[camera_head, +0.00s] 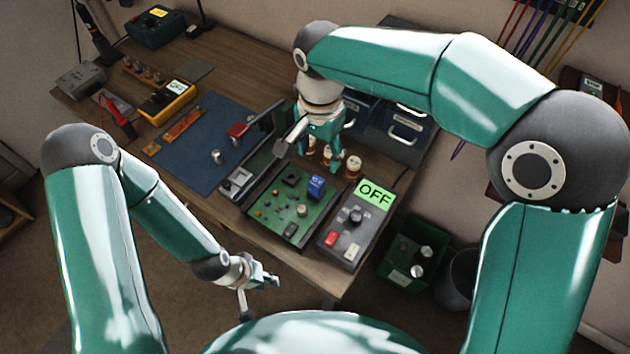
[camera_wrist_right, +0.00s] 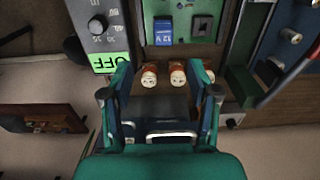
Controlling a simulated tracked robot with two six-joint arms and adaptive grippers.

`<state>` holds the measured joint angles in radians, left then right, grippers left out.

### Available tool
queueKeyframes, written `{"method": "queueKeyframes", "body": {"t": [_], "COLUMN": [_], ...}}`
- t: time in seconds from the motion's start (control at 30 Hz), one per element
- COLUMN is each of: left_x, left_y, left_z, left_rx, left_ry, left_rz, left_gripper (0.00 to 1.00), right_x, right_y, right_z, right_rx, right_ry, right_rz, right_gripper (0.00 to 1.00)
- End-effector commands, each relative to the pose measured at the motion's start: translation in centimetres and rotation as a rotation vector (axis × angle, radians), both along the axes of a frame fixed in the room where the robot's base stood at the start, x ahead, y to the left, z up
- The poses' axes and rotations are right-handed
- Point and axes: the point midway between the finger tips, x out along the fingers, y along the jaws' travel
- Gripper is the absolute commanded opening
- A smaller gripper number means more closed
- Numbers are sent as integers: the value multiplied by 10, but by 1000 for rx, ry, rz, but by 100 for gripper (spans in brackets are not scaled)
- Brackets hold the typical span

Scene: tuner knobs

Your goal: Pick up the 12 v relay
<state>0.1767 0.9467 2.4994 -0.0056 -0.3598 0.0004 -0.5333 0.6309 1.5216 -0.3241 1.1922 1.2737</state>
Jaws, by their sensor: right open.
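The 12 V relay (camera_head: 316,187) is a small blue block seated on the green circuit board (camera_head: 272,206) on the workbench. In the right wrist view the relay (camera_wrist_right: 163,30) shows its "12 V" label, beyond my fingertips. My right gripper (camera_head: 320,155) is open and empty, pointing down behind the board, beside a row of small white-capped orange bottles (camera_head: 353,165). In the wrist view its fingers (camera_wrist_right: 160,70) stand wide apart, with two bottles showing between them. My left gripper (camera_head: 264,279) hangs in front of the bench edge, away from the relay; its jaw opening is unclear.
A grey control box (camera_head: 345,236) with a green "OFF" display stands right of the board. Dark blue drawers (camera_head: 405,134) stand behind the bottles. A blue mat (camera_head: 200,160) with small parts lies left. A green bin (camera_head: 408,262) sits right of the bench.

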Motion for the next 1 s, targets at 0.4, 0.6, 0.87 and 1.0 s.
{"method": "queueKeyframes", "body": {"t": [0.4, 0.6, 0.87, 1.0], "left_x": [0, 0, 0, 0], "left_y": [0, 0, 0, 0], "left_z": [4, 12, 21, 20], "left_rx": [0, 0, 0, 0], "left_ry": [-1, -1, -1, -1], "left_rz": [0, 0, 0, 0], "left_gripper": [31, 31, 31, 31], "right_x": [0, 1, 2, 3], "right_y": [1, 3, 5, 5], "right_z": [-61, -76, -110, -115], "right_rx": [1, -1, -1, 1], "right_ry": [1, 3, 3, 0], "right_rz": [1, 2, 1, 1], "right_gripper": [60, 60, 60, 60]}}
